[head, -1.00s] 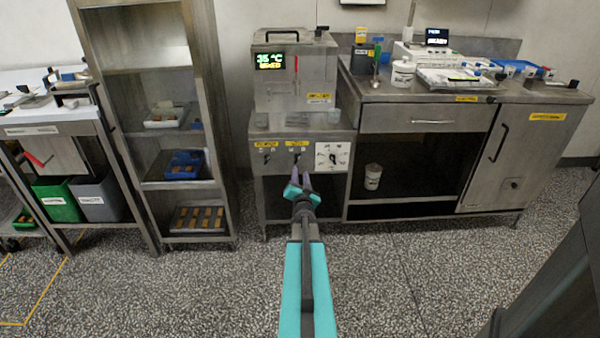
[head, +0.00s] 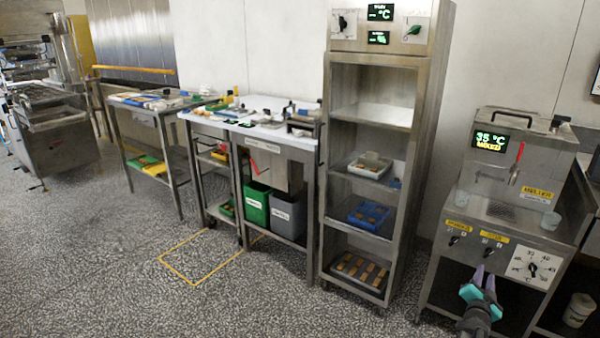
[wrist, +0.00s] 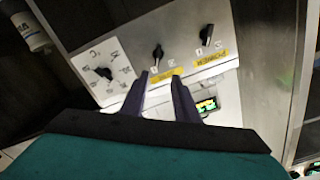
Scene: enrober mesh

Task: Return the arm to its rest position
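My gripper (head: 484,275) is at the lower right of the head view, in front of the control panel of the steel melter (head: 520,150). In the wrist view my gripper (wrist: 160,77) shows two dark fingers standing apart with nothing between them. Its fingers point at the panel, which appears upside down there, with a dial (wrist: 103,74) at left and two black knobs beside it. I see a gap between the fingertips and the panel in neither view clearly, so I cannot tell how far off it is. My arm behind the gripper is mostly out of the head view.
A steel rack (head: 420,150) with trays stands left of the melter. Farther left are worktables (head: 290,140) with a green bin (head: 256,203) and a grey bin (head: 287,215) below. A white tub (head: 578,310) sits low at right. The speckled floor in front is clear.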

